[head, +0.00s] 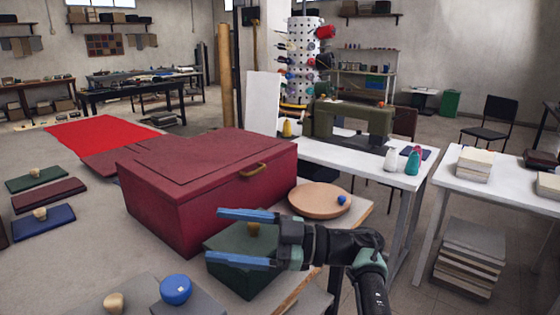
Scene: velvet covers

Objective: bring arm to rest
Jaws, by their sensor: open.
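My gripper (250,238) is at the lower middle of the head view, with its two blue-padded fingers spread apart and pointing left. The gripper hides part of this box. My forearm reaches in from the lower right. A large dark red box (196,210) with a brass handle stands behind the fingers, its lid down. I cannot tell whether the upper finger touches it.
A blue knob (175,289) and small knobbed covers sit on the front left of the table. A sewing machine (349,124) stands on a white table behind. Floor shows at right.

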